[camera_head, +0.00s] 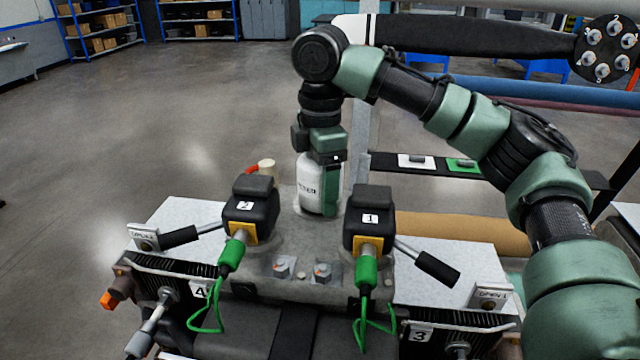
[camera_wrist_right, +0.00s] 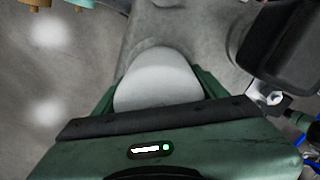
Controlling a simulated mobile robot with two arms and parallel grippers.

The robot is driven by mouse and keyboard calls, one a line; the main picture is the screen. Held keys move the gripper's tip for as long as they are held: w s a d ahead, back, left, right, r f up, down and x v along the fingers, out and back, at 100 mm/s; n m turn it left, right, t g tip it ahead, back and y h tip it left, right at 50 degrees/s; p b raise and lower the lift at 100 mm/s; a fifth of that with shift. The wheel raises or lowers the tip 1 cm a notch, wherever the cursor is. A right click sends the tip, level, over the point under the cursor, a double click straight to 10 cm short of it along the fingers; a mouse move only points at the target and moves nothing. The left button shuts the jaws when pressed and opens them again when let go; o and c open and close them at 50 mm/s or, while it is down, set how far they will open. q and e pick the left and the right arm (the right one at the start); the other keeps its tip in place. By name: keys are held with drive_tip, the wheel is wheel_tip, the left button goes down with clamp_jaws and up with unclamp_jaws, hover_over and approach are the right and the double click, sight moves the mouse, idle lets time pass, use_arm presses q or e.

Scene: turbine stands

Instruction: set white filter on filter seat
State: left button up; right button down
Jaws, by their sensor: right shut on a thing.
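The white filter (camera_head: 309,185) is an upright white cylinder with a printed label, at the middle of the head view. My right gripper (camera_head: 325,168) comes down from above and is shut on it. In the right wrist view the filter's rounded white top (camera_wrist_right: 158,80) shows between the green fingers of my right gripper (camera_wrist_right: 158,92). The filter is over the grey housing behind the two black connectors. The filter seat is hidden under it, and I cannot tell whether the filter's base touches the housing. My left gripper is not in view.
Black connectors marked 2 (camera_head: 251,207) and 1 (camera_head: 369,218) stand in front of the filter, left and right. Levers (camera_head: 425,262) stick out beside them. A cream cap (camera_head: 267,167) is left of the filter. A shelf (camera_head: 440,165) with white and green cards is behind right.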

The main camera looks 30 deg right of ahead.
sight(320, 175)
drive_tip(key=shift+s+f, duration=0.1)
drive_tip(key=shift+f, duration=0.4)
drive_tip(key=shift+c, duration=0.3)
unclamp_jaws()
drive_tip(key=shift+o, duration=0.3)
drive_tip(key=shift+r, duration=3.75)
